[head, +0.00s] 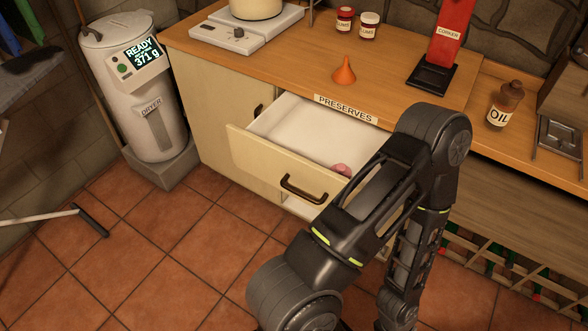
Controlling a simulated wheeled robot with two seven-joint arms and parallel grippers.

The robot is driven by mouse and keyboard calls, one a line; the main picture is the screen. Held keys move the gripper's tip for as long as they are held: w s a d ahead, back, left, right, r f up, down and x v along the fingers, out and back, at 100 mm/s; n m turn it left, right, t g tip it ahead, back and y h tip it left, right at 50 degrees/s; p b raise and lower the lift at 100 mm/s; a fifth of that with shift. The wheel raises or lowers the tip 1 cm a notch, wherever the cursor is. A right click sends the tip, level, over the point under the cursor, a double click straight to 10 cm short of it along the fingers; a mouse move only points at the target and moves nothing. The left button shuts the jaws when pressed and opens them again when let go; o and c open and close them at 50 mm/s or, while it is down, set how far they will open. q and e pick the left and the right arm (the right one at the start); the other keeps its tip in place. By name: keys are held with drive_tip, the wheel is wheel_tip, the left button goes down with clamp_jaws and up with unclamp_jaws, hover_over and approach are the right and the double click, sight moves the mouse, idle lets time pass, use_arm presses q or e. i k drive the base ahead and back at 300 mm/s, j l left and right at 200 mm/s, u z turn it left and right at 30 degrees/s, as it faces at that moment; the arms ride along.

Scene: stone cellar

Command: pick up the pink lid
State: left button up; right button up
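A small rounded pink thing, which looks like the pink lid (342,169), lies inside the open drawer (272,170) near its right front part. My dark arm passes in front of that end of the drawer and may hide part of the lid. The drawer is labelled PRESERVES, and the rest of its white floor looks empty. One arm of mine rises from the bottom, bends at the top right of the drawer and runs back down. Neither of my grippers is in view.
The wooden counter (290,62) above the drawer holds an orange funnel (344,71), two small jars, a white scale (247,36) with a pot, and a red corker (449,38). An oil bottle (504,106) stands right. A dryer (140,90) stands left. The tiled floor is open in front.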

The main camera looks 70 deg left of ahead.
sight(341, 168)
drive_tip(key=u, duration=1.85)
drive_tip(key=z, duration=2.45)
drive_tip(key=k+j+z, duration=0.25)
drive_tip(key=k+j, duration=0.35)
drive_tip(key=j, duration=0.15)
drive_tip(key=k+j+z, duration=0.25)
drive_tip(key=k+j, duration=0.35)
drive_tip(key=k+j+z, duration=0.25)
drive_tip(key=k+j, duration=0.25)
drive_tip(key=k, duration=0.2)
